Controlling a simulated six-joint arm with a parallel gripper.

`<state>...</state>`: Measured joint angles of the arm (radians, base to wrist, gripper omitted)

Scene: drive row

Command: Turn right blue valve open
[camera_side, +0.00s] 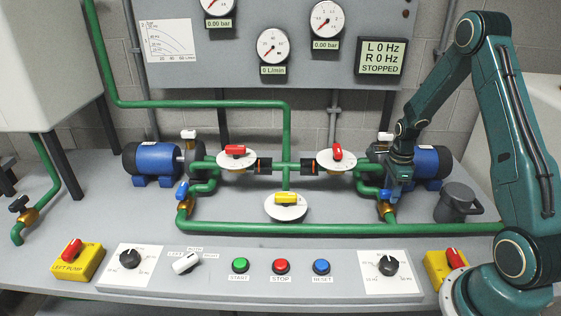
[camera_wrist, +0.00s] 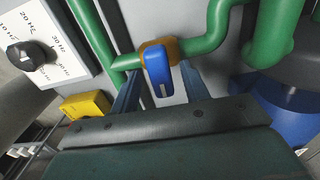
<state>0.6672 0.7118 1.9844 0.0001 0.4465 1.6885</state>
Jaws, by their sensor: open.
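The right blue valve has a blue lever handle (camera_wrist: 158,68) on a brass body (camera_side: 387,212) in the green pipe at the right pump. In the wrist view the handle lies across the pipe, pointing toward my gripper. My gripper (camera_wrist: 162,74) is open, with one finger on each side of the handle and gaps visible beside it. In the side view my gripper (camera_side: 393,192) hangs down at this valve and mostly hides the handle.
The right blue pump (camera_side: 428,162) and a dark grey canister (camera_side: 457,202) stand close to my gripper. Green pipe (camera_side: 320,228) runs along the front. A panel with a black knob (camera_side: 388,264) lies before it. The display (camera_side: 381,56) reads 0 Hz, STOPPED.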

